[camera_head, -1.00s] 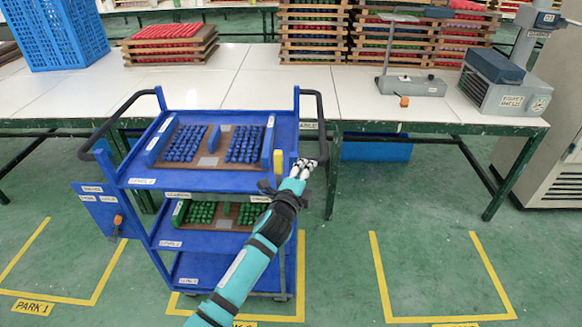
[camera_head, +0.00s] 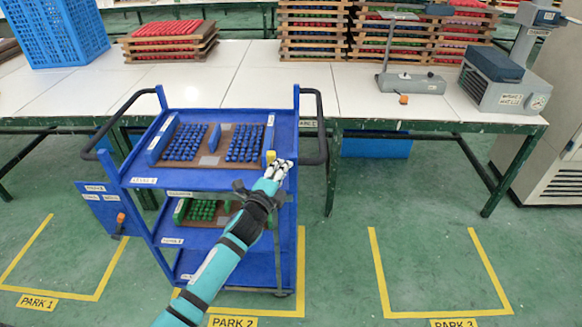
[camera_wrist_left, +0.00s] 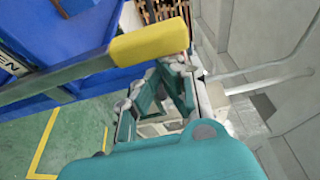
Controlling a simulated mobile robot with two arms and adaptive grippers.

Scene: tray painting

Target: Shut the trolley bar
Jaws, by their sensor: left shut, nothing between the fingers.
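The blue trolley (camera_head: 225,183) stands in front of the long table. Its bar shows as a grey bar (camera_wrist_left: 65,80) with a yellow end block (camera_wrist_left: 150,42) in the left wrist view. In the head view the yellow end (camera_head: 270,157) is at the right front of the top shelf. My left gripper (camera_head: 281,166) is shut and empty, right beside the yellow end; it also shows in the left wrist view (camera_wrist_left: 178,75), close to the block. I cannot tell whether they touch. My forearm hides part of the trolley's right front. My right gripper is not in view.
Trays with blue pieces (camera_head: 185,142) and green pieces (camera_head: 203,210) lie on the trolley shelves. A black handle (camera_head: 321,125) sticks out at the trolley's right. The table (camera_head: 250,65) bounds the back. Green floor is free on the right, around the PARK 3 marking (camera_head: 453,323).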

